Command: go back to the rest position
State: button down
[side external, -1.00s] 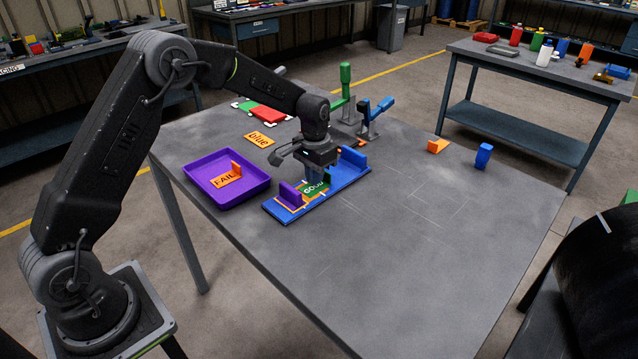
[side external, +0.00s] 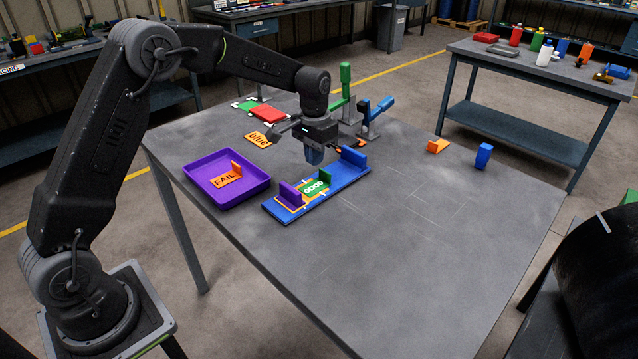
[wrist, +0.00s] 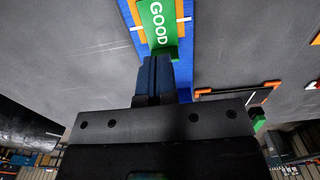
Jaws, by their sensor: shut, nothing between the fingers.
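My gripper (side external: 314,157) is shut and empty above the blue fixture, with clear space under its fingers. In the wrist view its closed fingers (wrist: 155,62) show in front of the blue fixture (wrist: 187,60). The GOOD piece also shows in the wrist view (wrist: 158,22).
A purple tray (side external: 262,186) holding an orange FAIL piece (side external: 227,178) stands left of the fixture. The table's front right is clear.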

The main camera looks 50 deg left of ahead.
jog(key=s+d+r+t, duration=0.3)
jog(key=s+d+r, duration=0.1)
jog(key=s+r, duration=0.9)
jog(key=s+d+t, duration=0.2)
jog(key=s+d, duration=0.1)
jog(key=s, duration=1.4)
jog(key=shift+s+r+t, duration=0.2)
jog(key=shift+s+t, duration=0.1)
jog(key=shift+s, duration=0.1)
